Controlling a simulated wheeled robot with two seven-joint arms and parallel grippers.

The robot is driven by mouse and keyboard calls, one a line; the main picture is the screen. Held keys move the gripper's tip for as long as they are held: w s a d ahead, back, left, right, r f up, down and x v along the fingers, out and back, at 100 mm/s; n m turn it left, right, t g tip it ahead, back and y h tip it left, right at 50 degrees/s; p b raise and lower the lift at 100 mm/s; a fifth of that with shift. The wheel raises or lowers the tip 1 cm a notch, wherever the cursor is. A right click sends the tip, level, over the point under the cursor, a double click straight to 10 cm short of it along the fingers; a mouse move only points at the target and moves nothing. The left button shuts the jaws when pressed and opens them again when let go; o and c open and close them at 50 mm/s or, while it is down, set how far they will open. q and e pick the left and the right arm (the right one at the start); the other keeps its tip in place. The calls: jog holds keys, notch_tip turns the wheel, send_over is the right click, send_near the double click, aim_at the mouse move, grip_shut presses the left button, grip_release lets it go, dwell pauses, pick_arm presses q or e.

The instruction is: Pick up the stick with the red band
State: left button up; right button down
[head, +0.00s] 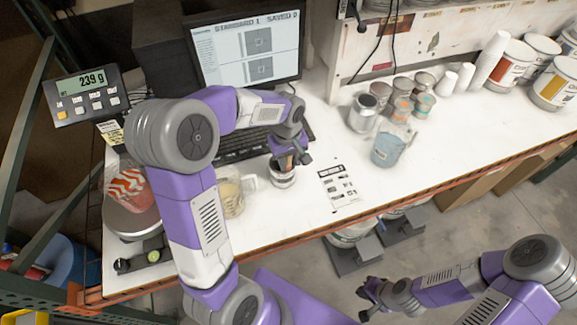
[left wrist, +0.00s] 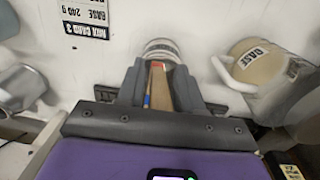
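My left gripper (head: 285,163) points down over a small tin cup (head: 283,180) near the table's middle. In the left wrist view, the fingers (left wrist: 159,82) stand on both sides of wooden sticks that rise from the cup (left wrist: 160,48). One stick (left wrist: 159,88) has a red mark near its far end, and a thin blue part (left wrist: 147,101) shows beside it. I cannot tell whether the fingers press on the sticks. My right gripper (head: 368,298) is empty and looks open, low in front of the table.
A jug with beige contents (head: 232,198) stands close left of the cup. A scale (head: 130,222) bears a red-and-white container (head: 130,188). A monitor (head: 247,45) and keyboard (head: 240,148) are behind.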

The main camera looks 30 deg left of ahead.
pick_arm(q)
grip_shut()
